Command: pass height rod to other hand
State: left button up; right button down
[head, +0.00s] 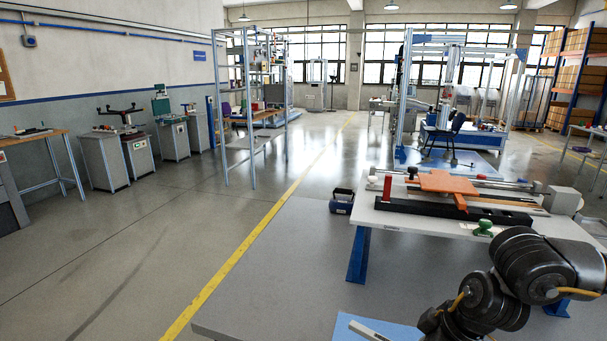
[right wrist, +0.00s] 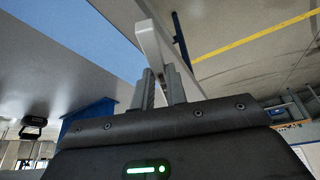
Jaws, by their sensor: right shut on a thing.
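The height rod is a pale grey-white bar (right wrist: 153,40). In the head view the end of a pale bar (head: 368,330), which looks like the same rod, shows at the bottom edge over a blue mat (head: 390,326). My right arm comes in at the lower right there, and its gripper is cut off below the frame. My left gripper is in neither view.
A grey table (head: 290,270) fills the lower middle, mostly bare apart from the blue mat. Behind it a bench (head: 400,221) carries an orange fixture (head: 450,182) and a green knob (head: 484,229).

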jog(key=shift+s+a+f+n, duration=0.15)
jog(key=shift+a+f, duration=0.05)
jog(key=shift+a, duration=0.25)
jog(key=shift+s+a+f+n, duration=0.15)
jog(key=shift+a, duration=0.3)
